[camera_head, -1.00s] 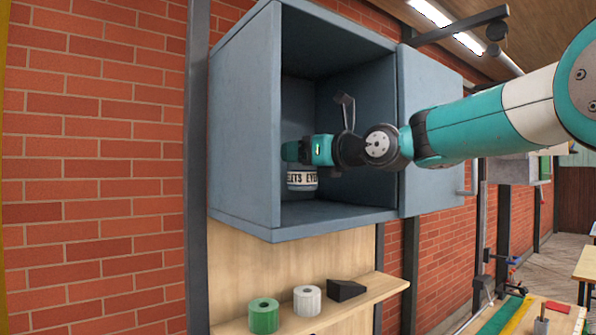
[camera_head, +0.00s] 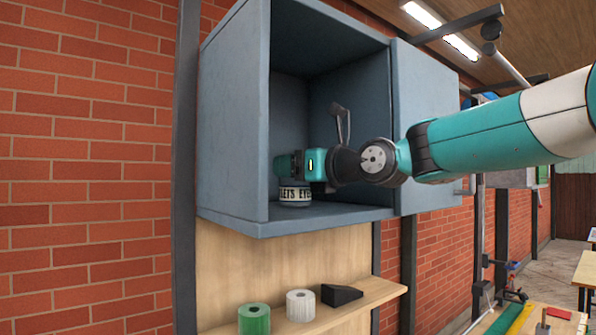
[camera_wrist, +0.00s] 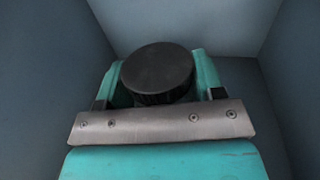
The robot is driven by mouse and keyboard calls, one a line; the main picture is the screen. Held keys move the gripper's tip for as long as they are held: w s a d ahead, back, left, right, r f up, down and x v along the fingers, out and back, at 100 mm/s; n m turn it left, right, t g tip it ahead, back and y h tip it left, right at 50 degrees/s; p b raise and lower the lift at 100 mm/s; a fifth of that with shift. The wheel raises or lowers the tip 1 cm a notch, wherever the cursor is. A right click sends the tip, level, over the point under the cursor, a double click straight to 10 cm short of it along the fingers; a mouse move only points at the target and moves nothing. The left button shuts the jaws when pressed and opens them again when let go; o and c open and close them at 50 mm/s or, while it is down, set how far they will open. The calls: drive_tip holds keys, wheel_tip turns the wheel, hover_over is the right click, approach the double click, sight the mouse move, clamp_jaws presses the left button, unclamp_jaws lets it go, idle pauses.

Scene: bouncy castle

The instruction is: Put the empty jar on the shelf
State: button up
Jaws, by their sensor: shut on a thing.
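The jar (camera_head: 294,195) is inside the open blue-grey cabinet, upright, with a white band of dark lettering. Its base is at or just above the cabinet floor; I cannot tell whether it touches. My gripper (camera_head: 291,166) is shut on the jar's upper part and hides it in the head view. In the wrist view a round black lid (camera_wrist: 158,70) sits between the teal jaws. What the jar holds is not visible. A wooden shelf (camera_head: 365,298) runs below the cabinet.
The cabinet (camera_head: 233,130) has side walls close around my gripper, and its door (camera_head: 425,130) stands open at the right. On the wooden shelf are a green roll (camera_head: 254,319), a white roll (camera_head: 300,305) and a black wedge (camera_head: 341,294). The shelf's right end is bare.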

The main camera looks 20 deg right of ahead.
drive_tip(key=shift+f, duration=0.2)
drive_tip(key=o, duration=1)
drive_tip(key=shift+r, duration=0.15)
drive_tip(key=shift+s+d, duration=0.1)
drive_tip(key=shift+d, duration=0.05)
drive_tip(key=b+v, duration=0.2)
drive_tip(key=v, duration=0.9)
drive_tip(key=shift+s+d+r, duration=0.1)
drive_tip(key=shift+s+d, duration=0.05)
drive_tip(key=shift+s, duration=0.2)
